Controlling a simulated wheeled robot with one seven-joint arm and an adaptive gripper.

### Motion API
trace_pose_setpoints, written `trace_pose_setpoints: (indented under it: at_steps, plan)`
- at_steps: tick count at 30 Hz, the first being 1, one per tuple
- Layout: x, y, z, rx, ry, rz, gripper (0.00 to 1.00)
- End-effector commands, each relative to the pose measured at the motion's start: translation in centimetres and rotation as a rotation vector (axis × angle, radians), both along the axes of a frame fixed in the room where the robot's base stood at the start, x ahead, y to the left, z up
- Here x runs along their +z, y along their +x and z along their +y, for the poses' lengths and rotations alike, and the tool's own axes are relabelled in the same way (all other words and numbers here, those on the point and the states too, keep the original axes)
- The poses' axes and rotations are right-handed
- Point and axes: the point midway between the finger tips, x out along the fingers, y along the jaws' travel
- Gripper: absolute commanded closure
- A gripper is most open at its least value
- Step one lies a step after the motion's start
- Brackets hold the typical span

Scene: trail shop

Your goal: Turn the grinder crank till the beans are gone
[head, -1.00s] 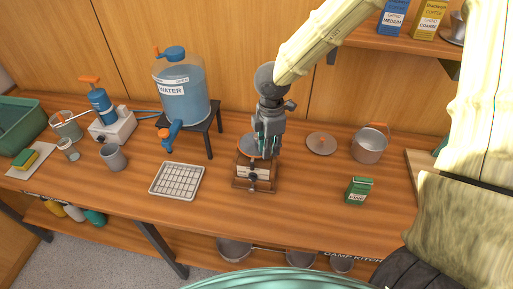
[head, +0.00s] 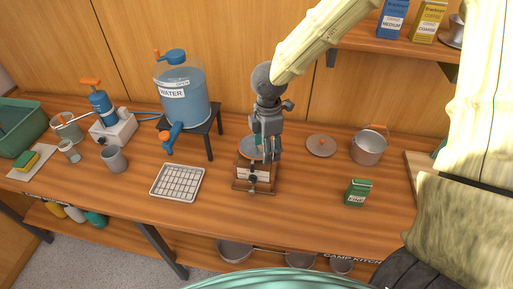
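The grinder (head: 254,181) is a brown wooden box with a pale label and a dark knob on its front, standing on the counter. A round grey top (head: 247,146) shows on it. My gripper (head: 266,152) points down at the right part of the grinder's top, with teal showing at its fingers. The crank is hidden behind my gripper, and I cannot see whether the fingers are closed on it. The beans do not show in this view.
A drip tray (head: 177,182) and a blue water jug (head: 183,95) on a black stand are left of the grinder. A round lid (head: 321,145), a metal pot (head: 369,146) and a green packet (head: 357,192) are to the right. Bare counter lies in front.

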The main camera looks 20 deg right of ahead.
Motion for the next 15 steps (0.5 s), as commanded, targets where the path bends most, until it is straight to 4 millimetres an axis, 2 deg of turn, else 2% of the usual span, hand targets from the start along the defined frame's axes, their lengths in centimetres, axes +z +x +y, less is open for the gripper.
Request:
trace_pose_setpoints:
  at_steps: [1,15]
  plan:
    - [1.1,0.0,0.0,0.000,0.000,-0.001,0.41]
    - [5.8,0.0,0.0,0.000,0.001,-0.001,0.41]
